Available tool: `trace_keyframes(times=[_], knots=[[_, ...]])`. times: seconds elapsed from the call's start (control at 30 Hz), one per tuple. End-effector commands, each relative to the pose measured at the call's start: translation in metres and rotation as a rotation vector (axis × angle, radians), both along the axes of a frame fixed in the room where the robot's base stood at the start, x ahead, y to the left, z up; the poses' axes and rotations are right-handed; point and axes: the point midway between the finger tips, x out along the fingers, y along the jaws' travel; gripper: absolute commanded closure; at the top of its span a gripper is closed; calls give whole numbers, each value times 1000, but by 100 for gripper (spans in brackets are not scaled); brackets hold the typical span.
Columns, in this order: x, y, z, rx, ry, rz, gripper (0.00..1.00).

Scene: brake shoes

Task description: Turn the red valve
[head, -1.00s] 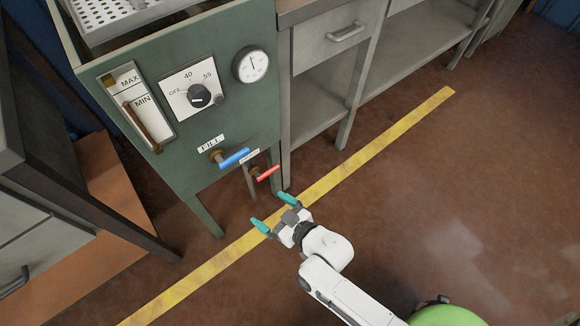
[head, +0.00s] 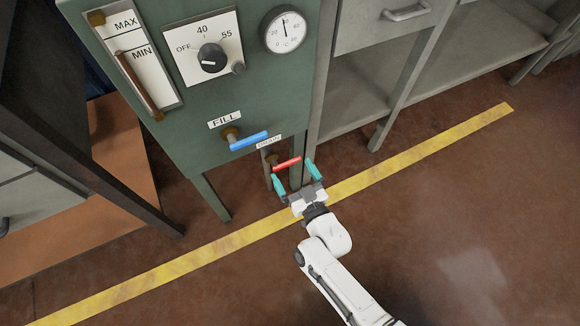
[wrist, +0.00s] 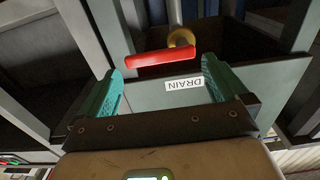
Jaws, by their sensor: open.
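The red valve (head: 287,163) is a red bar handle on a brass stem, low on the front of the green cabinet, beside a small label. In the wrist view the red handle (wrist: 161,58) lies sideways ahead of the fingertips, with the brass fitting at its right end and a DRAIN label below it. My gripper (head: 295,172) is open, its teal fingers pointing at the valve. In the wrist view the fingers (wrist: 163,66) stand on either side of the handle's span, with no visible contact.
The blue FILL valve (head: 249,141) sits just above and left of the red one. A dial (head: 211,58) and a round gauge (head: 285,30) are higher on the green cabinet (head: 190,135). Grey shelving (head: 345,95) stands to the right. The floor beyond the yellow line (head: 420,160) is clear.

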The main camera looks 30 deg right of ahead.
Motion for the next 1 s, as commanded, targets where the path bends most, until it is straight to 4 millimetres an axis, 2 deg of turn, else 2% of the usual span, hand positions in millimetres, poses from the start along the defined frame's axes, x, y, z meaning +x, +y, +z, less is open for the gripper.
trace_keyframes(times=[0.1,0.2,0.57,1.0], knots=[[16,0,-1,1,-2,-1,0],[24,0,-1,-1,0,-1,0],[29,0,0,0,1,0,0],[29,0,0,0,1,0,40]])
